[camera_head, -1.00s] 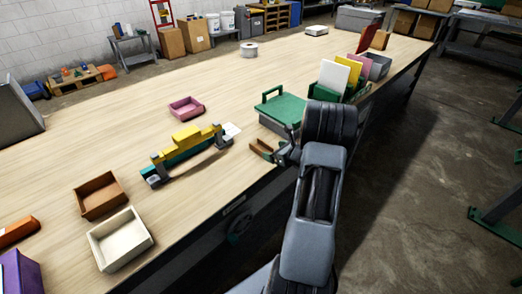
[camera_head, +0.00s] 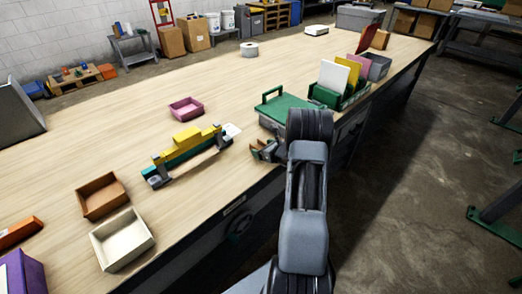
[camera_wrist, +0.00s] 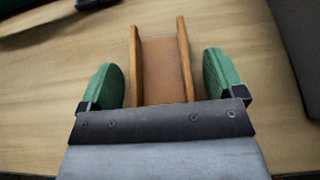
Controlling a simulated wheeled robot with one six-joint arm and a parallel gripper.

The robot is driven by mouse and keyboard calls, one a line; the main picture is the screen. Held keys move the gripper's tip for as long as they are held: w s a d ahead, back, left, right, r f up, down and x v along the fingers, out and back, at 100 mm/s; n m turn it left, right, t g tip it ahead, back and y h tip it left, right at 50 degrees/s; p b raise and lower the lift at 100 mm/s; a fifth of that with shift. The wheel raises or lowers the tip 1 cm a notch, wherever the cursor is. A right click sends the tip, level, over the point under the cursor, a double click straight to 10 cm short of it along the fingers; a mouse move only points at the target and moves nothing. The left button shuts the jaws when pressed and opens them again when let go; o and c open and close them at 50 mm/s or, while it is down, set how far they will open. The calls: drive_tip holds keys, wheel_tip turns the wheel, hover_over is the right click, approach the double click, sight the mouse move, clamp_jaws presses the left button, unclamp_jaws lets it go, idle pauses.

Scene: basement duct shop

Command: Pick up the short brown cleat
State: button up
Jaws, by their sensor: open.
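The short brown cleat (camera_wrist: 165,68) is a U-shaped channel with two upright side walls, lying on the wooden bench. In the wrist view it sits between the green fingertips of my gripper (camera_wrist: 165,82). The gripper is open, with a gap between each finger and the cleat's walls; the cleat's near end is hidden by the gripper body. In the head view the cleat (camera_head: 256,147) shows only in part at the bench's front edge, beside my gripper (camera_head: 264,151), much of it hidden by my arm.
A grey case with a green lid (camera_head: 285,110) stands just behind the gripper. A clamp fixture with yellow and teal bars (camera_head: 188,147) lies to the left.

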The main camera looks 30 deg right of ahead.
drive_tip(key=shift+c, duration=0.2)
drive_tip(key=c, duration=1)
drive_tip(key=shift+o, duration=0.2)
